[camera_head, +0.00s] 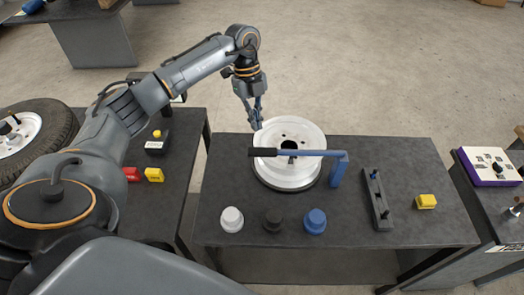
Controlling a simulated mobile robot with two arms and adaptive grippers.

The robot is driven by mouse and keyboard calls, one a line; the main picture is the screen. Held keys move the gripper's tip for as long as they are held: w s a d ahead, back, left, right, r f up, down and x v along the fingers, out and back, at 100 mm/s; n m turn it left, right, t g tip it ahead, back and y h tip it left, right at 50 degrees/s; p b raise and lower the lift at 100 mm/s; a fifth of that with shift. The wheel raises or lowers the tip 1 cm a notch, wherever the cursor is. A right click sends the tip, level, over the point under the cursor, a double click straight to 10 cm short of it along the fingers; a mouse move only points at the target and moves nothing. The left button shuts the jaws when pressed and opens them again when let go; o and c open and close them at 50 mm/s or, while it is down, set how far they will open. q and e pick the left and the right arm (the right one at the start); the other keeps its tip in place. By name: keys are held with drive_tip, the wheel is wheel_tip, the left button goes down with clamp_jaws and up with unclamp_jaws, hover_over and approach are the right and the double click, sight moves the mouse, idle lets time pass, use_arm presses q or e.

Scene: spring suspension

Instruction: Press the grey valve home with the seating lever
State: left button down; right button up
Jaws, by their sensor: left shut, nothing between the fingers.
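The seating lever is a blue post (338,172) with a blue arm (318,153) reaching left to a black grip (262,152). The lever arm lies about level over a white wheel rim (289,179) on the middle table. A small dark part shows under the arm near the rim's dark centre hole; I cannot tell whether it is the grey valve. My left gripper (257,122) is shut and empty, pointing down at the rim's far left edge, behind the black grip and apart from it. My right gripper is out of view.
A light cap (231,219), a black cap (273,219) and a blue cap (315,221) stand along the table's front. A dark rack (376,199) and a yellow block (426,201) are at right. A tyre (62,122) lies at far left.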

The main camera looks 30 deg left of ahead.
sight(259, 148)
use_arm(q)
drive_tip(key=b+x, duration=0.5)
drive_tip(key=x, duration=0.1)
drive_tip(key=shift+d+f, duration=0.1)
drive_tip(key=shift+f, duration=0.3)
drive_tip(key=shift+s+d+f, duration=0.1)
drive_tip(key=shift+s+f, duration=0.05)
drive_tip(key=shift+s, duration=0.15)
